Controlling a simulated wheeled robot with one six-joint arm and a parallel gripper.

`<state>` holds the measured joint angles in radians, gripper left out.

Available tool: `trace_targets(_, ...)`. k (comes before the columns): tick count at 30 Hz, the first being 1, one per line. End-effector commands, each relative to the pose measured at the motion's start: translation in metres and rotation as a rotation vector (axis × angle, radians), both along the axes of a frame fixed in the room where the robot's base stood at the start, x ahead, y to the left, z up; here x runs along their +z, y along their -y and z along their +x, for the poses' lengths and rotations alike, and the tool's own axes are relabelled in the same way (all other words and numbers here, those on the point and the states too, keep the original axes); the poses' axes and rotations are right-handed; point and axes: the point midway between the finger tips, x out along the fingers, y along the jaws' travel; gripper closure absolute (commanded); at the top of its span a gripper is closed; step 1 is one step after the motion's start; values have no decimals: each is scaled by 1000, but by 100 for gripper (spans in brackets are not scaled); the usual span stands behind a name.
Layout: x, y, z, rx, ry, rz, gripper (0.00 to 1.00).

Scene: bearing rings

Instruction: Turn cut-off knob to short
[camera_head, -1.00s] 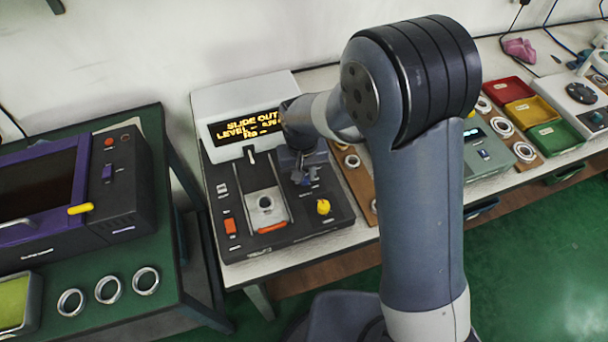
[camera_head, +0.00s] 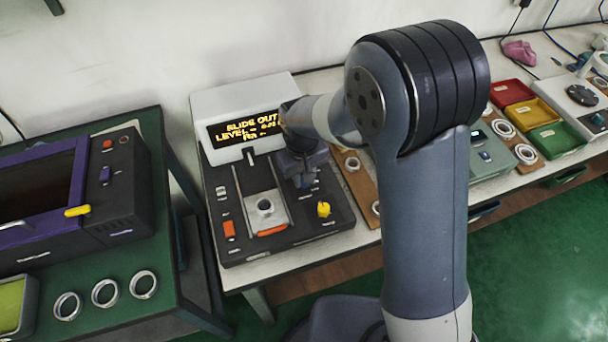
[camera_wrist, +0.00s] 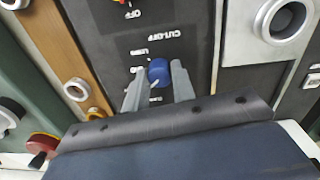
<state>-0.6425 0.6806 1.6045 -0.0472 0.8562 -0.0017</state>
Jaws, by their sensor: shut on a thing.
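The cut-off knob (camera_wrist: 158,72) is a round blue knob on the dark tester panel, below the upside-down "CUT-OFF" label in the wrist view. My gripper (camera_wrist: 158,86) has one finger on each side of it and is shut on it. In the head view my gripper (camera_head: 302,178) reaches down to the right part of the tester (camera_head: 285,243) and hides the knob. Position words beside the knob are partly covered in the wrist view, so I cannot tell which setting it points to.
A yellow knob (camera_head: 323,209) and an orange switch (camera_head: 229,230) sit on the same panel. A metal slide (camera_head: 252,198) with a ring (camera_head: 264,206) is left of my gripper. A lit display (camera_head: 245,128) stands behind. A wooden ring board (camera_head: 356,178) is to the right.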

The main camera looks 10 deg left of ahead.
Motion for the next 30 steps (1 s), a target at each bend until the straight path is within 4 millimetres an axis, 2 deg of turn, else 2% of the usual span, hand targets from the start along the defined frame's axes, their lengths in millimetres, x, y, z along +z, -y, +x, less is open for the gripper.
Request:
trace_targets(1, 1, 0, 0, 1, 1, 0, 73)
trace_targets(8, 0, 0, 0, 0, 1, 1, 54)
trace_targets(17, 3, 0, 0, 0, 2, 1, 53)
trace_targets(23, 30, -1, 0, 0, 4, 3, 53)
trace_targets(30, 79, -3, -1, 0, 5, 4, 53)
